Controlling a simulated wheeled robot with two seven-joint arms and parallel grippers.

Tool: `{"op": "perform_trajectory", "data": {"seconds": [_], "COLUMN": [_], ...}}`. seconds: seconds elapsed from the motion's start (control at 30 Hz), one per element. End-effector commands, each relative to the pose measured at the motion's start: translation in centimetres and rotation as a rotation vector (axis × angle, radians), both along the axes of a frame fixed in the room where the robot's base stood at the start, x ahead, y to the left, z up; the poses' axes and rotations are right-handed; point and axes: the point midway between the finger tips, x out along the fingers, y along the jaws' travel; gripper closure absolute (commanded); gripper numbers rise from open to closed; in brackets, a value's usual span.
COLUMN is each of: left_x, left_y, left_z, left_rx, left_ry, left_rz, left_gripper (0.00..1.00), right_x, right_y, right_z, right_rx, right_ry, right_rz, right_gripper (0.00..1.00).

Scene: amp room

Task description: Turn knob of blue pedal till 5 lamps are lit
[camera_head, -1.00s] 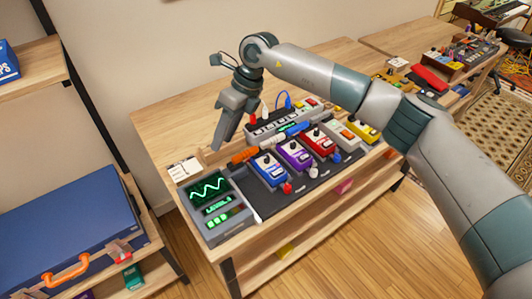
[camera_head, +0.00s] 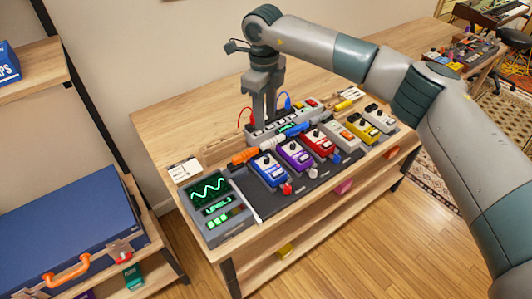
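The blue pedal (camera_head: 269,170) sits at the left end of the pedal row on a dark board, with a dark knob on its top. My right gripper (camera_head: 264,118) points down above and behind the blue pedal, over the left part of a grey unit (camera_head: 290,128). It looks apart from the pedal's knob. Its two fingers show close together, and their exact gap is unclear. A grey display box (camera_head: 232,232) left of the pedal shows a green wave, a level readout and a few green bars. My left gripper is not in view.
Purple (camera_head: 295,157), red (camera_head: 319,145), grey and yellow pedals stand to the right in the row. Red and blue cables rise by the grey unit.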

Motion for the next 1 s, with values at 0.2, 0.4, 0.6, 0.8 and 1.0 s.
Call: {"op": "perform_trajectory", "data": {"seconds": [0.2,0.4,0.6,0.8,1.0], "left_x": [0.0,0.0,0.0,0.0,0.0], "left_y": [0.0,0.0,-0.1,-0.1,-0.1], "left_z": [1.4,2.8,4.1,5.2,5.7], "left_rx": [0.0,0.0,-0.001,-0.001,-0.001], "left_ry": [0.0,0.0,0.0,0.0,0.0], "left_rz": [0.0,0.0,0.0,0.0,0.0], "left_gripper": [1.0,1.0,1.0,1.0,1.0], "right_x": [0.0,0.0,0.1,0.1,0.3], "right_y": [0.0,-0.1,-0.1,-0.2,-0.1], "right_z": [-2.8,-6.4,-10.0,-13.3,-15.4], "right_rx": [0.0,0.0,0.0,0.0,0.001], "right_ry": [0.004,0.004,0.004,0.002,0.002], "right_rz": [0.0,-0.001,-0.001,-0.001,0.0], "right_gripper": [0.65,0.65,0.65,0.65,0.65]}}
